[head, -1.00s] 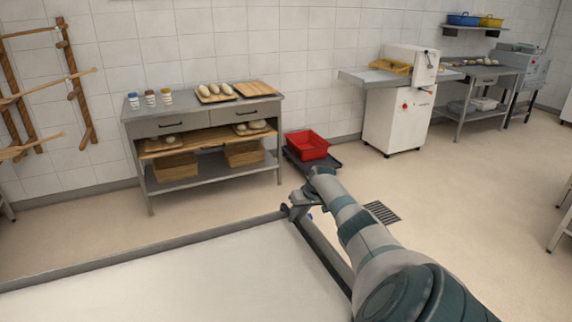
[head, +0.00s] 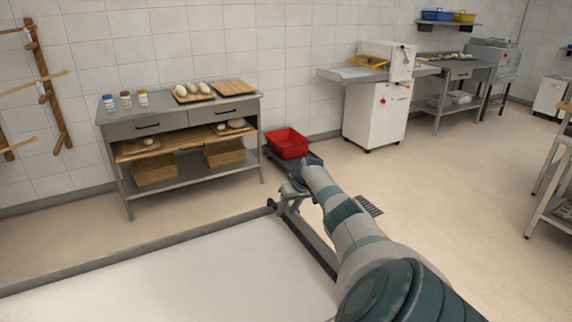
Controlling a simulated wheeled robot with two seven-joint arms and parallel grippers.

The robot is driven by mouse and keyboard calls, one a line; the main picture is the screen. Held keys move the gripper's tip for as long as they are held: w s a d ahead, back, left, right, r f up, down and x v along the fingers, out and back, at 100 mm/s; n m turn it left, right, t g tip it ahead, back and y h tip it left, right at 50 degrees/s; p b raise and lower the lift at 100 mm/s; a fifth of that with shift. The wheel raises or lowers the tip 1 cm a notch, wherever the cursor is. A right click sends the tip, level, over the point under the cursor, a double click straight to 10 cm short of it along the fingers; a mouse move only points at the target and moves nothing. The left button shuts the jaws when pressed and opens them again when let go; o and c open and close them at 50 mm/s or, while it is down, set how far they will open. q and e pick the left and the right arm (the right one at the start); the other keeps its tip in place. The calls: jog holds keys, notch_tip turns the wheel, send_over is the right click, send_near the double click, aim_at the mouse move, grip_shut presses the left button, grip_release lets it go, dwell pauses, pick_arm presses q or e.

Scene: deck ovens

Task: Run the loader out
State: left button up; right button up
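The loader (head: 190,272) fills the bottom left of the head view as a pale flat bed with a grey edge rail. My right arm comes in from the bottom right, and its gripper (head: 284,204) is at the loader's far right corner, by the grey side rail (head: 311,245). The wrist hides part of the gripper, so I cannot tell whether its fingers are closed on the rail. My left gripper is out of view.
A grey worktable (head: 190,180) with dough and jars stands against the wall. A red crate (head: 286,144) sits on a low dolly beside it. A white machine (head: 376,112) stands farther right. Open floor (head: 450,175) lies right of my arm, with a shelf rack (head: 556,200) at the right edge.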

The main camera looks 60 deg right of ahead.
jog(key=shift+w+a, duration=0.1)
jog(key=shift+a, duration=0.05)
jog(key=shift+a+r, duration=0.1)
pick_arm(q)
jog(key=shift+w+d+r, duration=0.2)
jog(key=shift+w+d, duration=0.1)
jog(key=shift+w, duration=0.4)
pick_arm(e)
jog(key=d+v, duration=0.1)
jog(key=v, duration=1.6)
jog(key=shift+a, duration=0.25)
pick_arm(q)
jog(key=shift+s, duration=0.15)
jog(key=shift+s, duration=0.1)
pick_arm(e)
jog(key=shift+s, duration=0.2)
